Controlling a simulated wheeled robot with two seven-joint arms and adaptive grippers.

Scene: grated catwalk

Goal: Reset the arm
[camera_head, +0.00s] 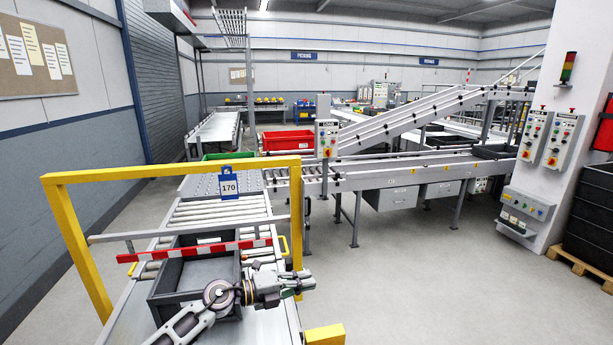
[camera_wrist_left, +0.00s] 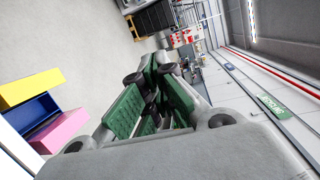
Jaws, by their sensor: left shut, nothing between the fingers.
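My left arm comes in from the bottom left over a grey tote on the conveyor. My left gripper (camera_head: 301,285) is at the tote's right side, pointing right, near the foot of a yellow frame. In the left wrist view my left gripper (camera_wrist_left: 160,75) shows its green-lined fingers, shut with nothing between them. My right arm and gripper are not in view.
The grey tote (camera_head: 160,289) stands open on the roller conveyor (camera_head: 222,207). A red-and-white bar (camera_head: 195,250) crosses above it, and a yellow frame (camera_head: 170,172) spans the conveyor. Yellow (camera_wrist_left: 30,88) and pink (camera_wrist_left: 62,131) blocks show in the wrist view.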

